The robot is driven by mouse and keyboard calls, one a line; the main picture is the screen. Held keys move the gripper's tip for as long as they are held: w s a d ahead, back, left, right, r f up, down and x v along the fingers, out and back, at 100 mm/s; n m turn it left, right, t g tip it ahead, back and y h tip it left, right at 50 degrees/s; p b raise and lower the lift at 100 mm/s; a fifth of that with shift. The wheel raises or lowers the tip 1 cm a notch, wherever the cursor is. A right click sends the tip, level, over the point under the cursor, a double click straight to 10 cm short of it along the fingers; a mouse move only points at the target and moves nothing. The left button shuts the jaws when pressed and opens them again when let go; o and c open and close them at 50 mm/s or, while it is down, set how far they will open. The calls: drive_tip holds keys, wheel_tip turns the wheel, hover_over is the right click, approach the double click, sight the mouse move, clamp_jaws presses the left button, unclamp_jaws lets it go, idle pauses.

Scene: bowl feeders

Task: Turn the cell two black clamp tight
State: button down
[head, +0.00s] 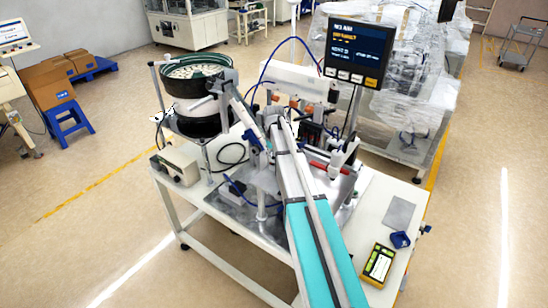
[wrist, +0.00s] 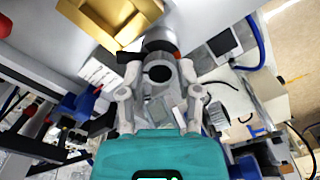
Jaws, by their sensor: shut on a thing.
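In the wrist view, the black clamp (wrist: 159,46) shows as a dark round part between the tips of my gripper (wrist: 158,74). The two grey fingers close on it from left and right. Its lower part is hidden behind the fingers and the gripper body. In the head view, my arm reaches over the front of the machine table, and my gripper and the clamp are hidden or too small to tell apart among the fixtures.
A brass-coloured block (wrist: 110,18) sits close beyond the fingers, with blue parts (wrist: 77,106) at left. The bowl feeder (head: 196,66) stands left of my arm and the screen (head: 356,51) behind right. A yellow handheld device (head: 378,263) lies on the table's right.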

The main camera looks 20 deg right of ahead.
drive_tip(key=m, duration=0.3)
drive_tip(key=shift+m, duration=2.3)
drive_tip(key=shift+s, duration=0.1)
drive_tip(key=shift+c, duration=1.5)
unclamp_jaws()
